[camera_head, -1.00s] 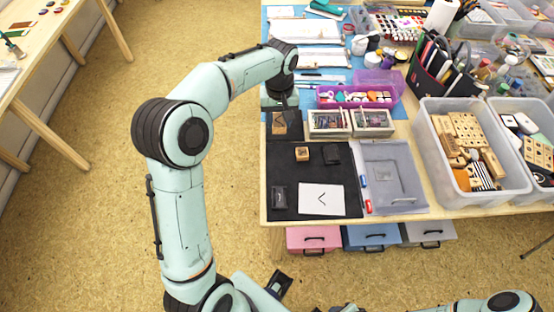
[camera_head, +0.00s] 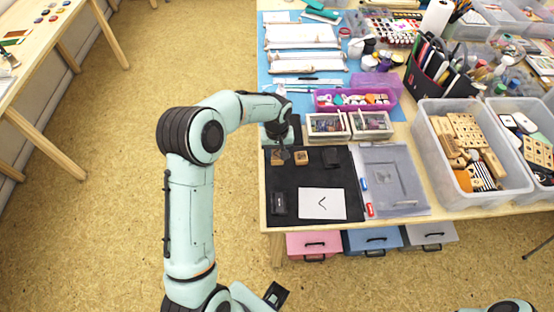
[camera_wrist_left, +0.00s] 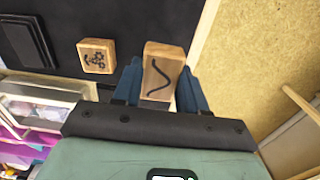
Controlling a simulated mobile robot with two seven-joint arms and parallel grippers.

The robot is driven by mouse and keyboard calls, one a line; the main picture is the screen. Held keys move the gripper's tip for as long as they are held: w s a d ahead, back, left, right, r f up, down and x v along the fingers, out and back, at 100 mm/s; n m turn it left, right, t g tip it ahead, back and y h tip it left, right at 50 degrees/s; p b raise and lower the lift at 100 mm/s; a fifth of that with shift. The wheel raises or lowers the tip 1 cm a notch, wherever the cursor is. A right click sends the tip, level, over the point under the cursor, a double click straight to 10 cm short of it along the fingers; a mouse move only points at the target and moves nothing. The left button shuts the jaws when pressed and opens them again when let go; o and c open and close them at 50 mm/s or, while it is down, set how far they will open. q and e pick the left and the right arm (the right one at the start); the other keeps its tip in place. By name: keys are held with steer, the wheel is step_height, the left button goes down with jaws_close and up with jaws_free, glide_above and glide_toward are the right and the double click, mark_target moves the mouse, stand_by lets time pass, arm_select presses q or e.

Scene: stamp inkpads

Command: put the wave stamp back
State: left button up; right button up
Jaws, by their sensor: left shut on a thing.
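The wave stamp (camera_wrist_left: 163,72) is a wooden block with a black wavy line on the face that shows. My left gripper (camera_wrist_left: 160,68) is shut on it, one dark finger on each side. In the head view the gripper (camera_head: 281,153) is at the far left corner of the black mat (camera_head: 292,181), with the stamp (camera_head: 277,158) partly hidden by it. I cannot tell whether the stamp touches the mat. A second wooden stamp (camera_head: 302,157) with a different mark stands just right of it; it also shows in the wrist view (camera_wrist_left: 96,56).
A grey tray (camera_head: 405,206) is to the right. Small clear boxes (camera_head: 327,126) stand behind the mat. The table's left edge is close to the gripper.

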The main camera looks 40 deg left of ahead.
mark_target(277, 160)
arm_select(q)
steer(key=shift+f, duration=2.1)
steer(key=shift+f, duration=0.15)
steer(key=o, duration=0.9)
step_height(277, 160, up, 12)
steer(key=shift+r, duration=0.2)
steer(key=shift+f, duration=0.1)
